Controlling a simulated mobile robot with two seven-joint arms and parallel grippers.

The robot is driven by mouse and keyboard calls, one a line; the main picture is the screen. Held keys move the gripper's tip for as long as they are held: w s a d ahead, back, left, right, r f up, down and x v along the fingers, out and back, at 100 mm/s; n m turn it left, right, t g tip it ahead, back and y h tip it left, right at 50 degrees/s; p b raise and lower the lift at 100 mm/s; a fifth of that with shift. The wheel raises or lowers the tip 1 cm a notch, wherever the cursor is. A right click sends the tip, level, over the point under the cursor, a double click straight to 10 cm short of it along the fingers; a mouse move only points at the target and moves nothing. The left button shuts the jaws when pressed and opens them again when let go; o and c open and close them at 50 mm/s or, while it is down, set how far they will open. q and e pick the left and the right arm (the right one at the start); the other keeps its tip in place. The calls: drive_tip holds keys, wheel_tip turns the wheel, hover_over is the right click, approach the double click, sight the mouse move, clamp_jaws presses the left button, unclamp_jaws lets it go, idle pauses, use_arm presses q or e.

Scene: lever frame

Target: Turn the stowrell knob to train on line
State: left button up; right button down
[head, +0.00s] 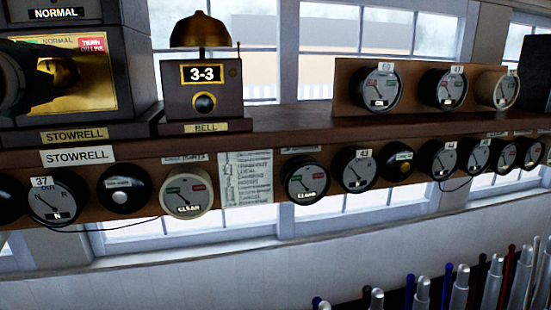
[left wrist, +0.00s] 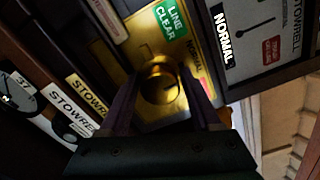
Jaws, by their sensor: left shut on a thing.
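The stowrell instrument is a dark case at the left of the head view, with a STOWRELL plate (head: 74,136) under it. Its brass knob (left wrist: 160,86) sits on a brass panel (head: 95,88) between the fingers of my left gripper (left wrist: 163,98). The gripper is shut on the knob, and it shows dark at the left edge of the head view (head: 32,82). A green LINE CLEAR label (left wrist: 171,19) and a red train on line label (head: 93,43) flank the word NORMAL. Which label the knob points to I cannot tell. My right gripper is not in view.
A bell (head: 202,75) on a wooden box marked 3-3 stands right of the instrument. The shelf (head: 290,118) carries several round dials along its front. Several levers (head: 460,290) stand at the lower right. The shelf top between bell and dial board is clear.

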use_arm(q)
drive_tip(key=c, duration=0.5)
